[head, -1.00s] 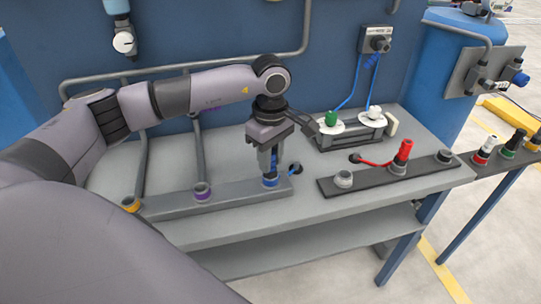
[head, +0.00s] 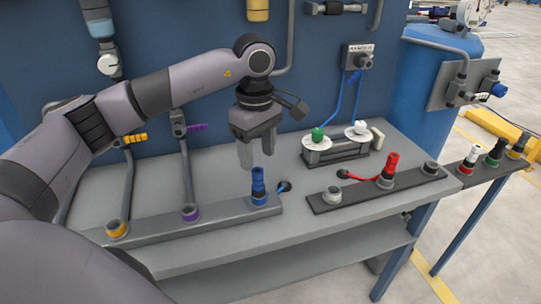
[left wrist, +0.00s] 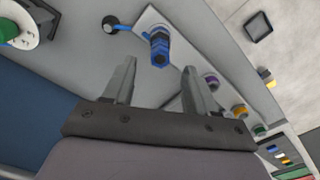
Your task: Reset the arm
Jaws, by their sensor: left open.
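My left gripper (head: 258,152) is open and empty in the head view. It hangs above the table, just behind and above a blue pipe piece (head: 258,184). The blue piece stands upright in the right end of the grey rail (head: 150,228). In the left wrist view, the blue piece (left wrist: 159,46) lies beyond the two spread fingertips (left wrist: 160,68), apart from them. My right gripper is not in view.
The rail also has a purple-ringed socket (head: 190,213) and a yellow-ringed socket (head: 117,229). A dark rail (head: 350,194) at right holds a red connector (head: 388,168). A fixture with green and white knobs (head: 337,148) stands behind. The back panel pipes are close.

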